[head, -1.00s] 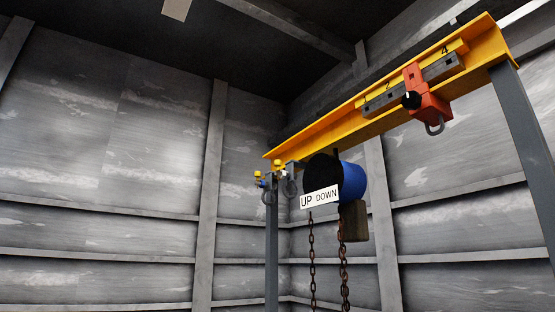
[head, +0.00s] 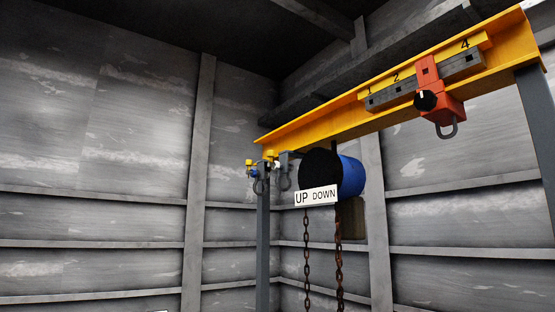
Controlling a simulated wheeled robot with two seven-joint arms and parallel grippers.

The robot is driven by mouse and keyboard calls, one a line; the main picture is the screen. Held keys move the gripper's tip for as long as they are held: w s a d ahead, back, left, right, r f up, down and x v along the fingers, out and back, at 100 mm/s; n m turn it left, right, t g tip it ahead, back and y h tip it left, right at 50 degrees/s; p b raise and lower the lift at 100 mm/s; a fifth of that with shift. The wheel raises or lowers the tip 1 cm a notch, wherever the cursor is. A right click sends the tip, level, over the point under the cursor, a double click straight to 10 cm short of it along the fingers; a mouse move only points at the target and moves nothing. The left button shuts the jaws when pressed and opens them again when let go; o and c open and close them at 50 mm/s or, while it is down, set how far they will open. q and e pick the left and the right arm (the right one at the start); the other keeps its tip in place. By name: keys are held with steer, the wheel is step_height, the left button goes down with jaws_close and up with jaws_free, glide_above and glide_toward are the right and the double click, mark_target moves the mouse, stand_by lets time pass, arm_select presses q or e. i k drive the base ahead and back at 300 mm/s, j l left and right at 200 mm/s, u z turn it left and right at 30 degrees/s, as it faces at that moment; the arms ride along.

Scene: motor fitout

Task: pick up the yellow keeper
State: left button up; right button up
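Small yellow pieces (head: 249,162) show at the far left end of the yellow beam, beside grey fittings with hanging loops near the top of the grey post. One of them may be the yellow keeper, but they are too small to tell. Neither of my grippers shows in the head view.
A yellow beam (head: 420,78) runs overhead, carrying a red trolley (head: 436,99) with a black knob and a strip numbered 1, 2, 4. A blue hoist drum (head: 350,177) hangs below with an UP DOWN sign (head: 316,196) and rusty chains (head: 338,255). Grey posts (head: 263,235) stand beneath the beam.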

mark_target(269, 154)
steer(key=i+j+z, duration=0.5)
steer(key=i+j, duration=0.2)
steer(key=i+j+z, duration=0.25)
steer(key=j, duration=0.35)
steer(key=i+j+z, duration=0.25)
steer(key=j, duration=0.3)
steer(key=i+j+z, duration=0.2)
steer(key=j, duration=0.4)
steer(key=i+j+z, duration=0.25)
steer(key=j, duration=0.35)
steer(key=j+z, duration=0.25)
steer(key=j, duration=0.4)
steer(key=i+j+z, duration=0.1)
steer(key=j+z, duration=0.15)
steer(key=j, duration=0.45)
